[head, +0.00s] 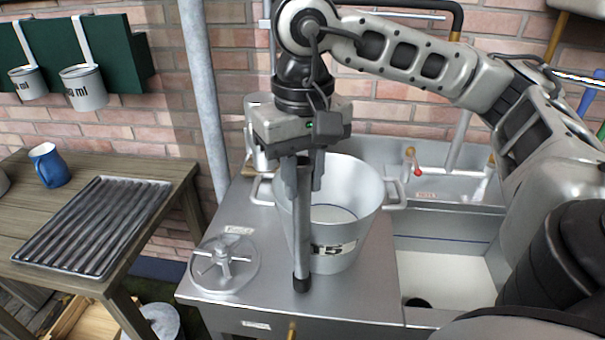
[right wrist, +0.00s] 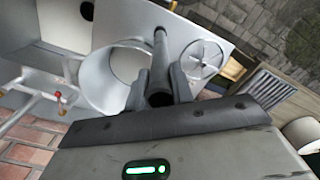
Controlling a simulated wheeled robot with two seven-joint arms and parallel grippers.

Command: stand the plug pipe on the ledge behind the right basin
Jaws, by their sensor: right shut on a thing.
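My right gripper (head: 302,168) points down and is shut on the plug pipe (head: 301,240), a grey tube with a dark lower end. The pipe hangs upright in front of the metal bucket (head: 352,215); I cannot tell whether its dark end touches the counter. In the right wrist view the pipe (right wrist: 160,62) runs away from between the fingers (right wrist: 160,85). The right basin (head: 445,275) is a white sink with a dark drain hole, right of the bucket. The ledge (head: 440,207) behind it carries a small label. My left gripper is out of view.
The bucket, with side handles, stands on the metal counter (head: 262,312). A round spoked metal disc (head: 224,262) lies left of the pipe. A red-tipped tap (head: 411,160) rises by the ledge. A wooden table with a ribbed tray (head: 95,225) and blue mug (head: 48,165) stands at left.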

